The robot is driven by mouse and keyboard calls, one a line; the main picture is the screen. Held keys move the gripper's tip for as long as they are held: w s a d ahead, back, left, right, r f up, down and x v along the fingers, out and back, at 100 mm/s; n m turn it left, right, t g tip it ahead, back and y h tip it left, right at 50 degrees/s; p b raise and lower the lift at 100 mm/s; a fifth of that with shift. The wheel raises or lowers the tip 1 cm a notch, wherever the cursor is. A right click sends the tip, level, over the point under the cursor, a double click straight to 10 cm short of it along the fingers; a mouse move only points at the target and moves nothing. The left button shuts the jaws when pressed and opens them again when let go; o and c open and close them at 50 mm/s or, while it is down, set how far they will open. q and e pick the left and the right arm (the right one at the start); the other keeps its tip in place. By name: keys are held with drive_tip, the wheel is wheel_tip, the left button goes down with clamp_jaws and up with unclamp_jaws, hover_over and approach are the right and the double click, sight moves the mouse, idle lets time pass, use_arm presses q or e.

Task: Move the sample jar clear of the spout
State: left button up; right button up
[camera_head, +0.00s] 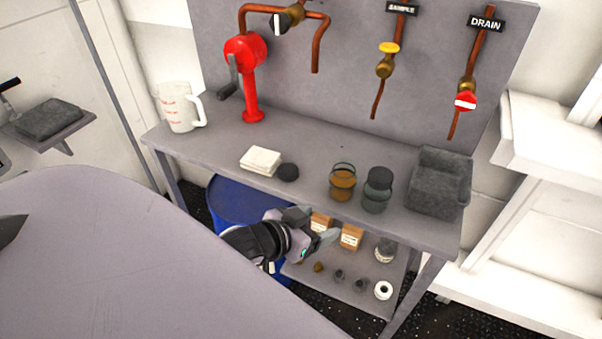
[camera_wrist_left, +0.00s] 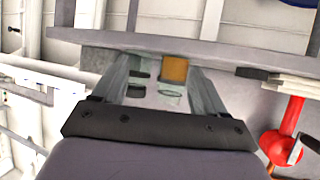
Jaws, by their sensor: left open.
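The sample jar is most likely the open glass jar with amber liquid (camera_head: 342,186). It stands upright near the front edge of the bench, and its amber part shows between my fingers in the left wrist view (camera_wrist_left: 175,69). A dark-capped glass jar (camera_head: 376,192) stands close to its right. The SAMPLE spout (camera_head: 376,100), a copper pipe with a yellow handle, hangs on the panel behind and above the jars. My left gripper (camera_head: 314,226) is open and empty in front of the bench, lower left of the amber jar and apart from it. My right gripper is not in view.
A red pump (camera_head: 250,85) and a measuring jug (camera_head: 179,107) are farther left. The lower shelf (camera_head: 350,289) holds small items beside a blue drum (camera_head: 240,199).

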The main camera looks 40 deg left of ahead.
use_arm(q)
drive_tip(key=s+d+f+g, duration=0.1)
drive_tip(key=s+d+f, duration=0.3)
drive_tip(key=s+f, duration=0.7)
drive_tip(key=shift+s+d+f+m+g+h, duration=0.2)
drive_tip(key=shift+f+m+g+h, duration=0.15)
drive_tip(key=shift+f, duration=0.35)
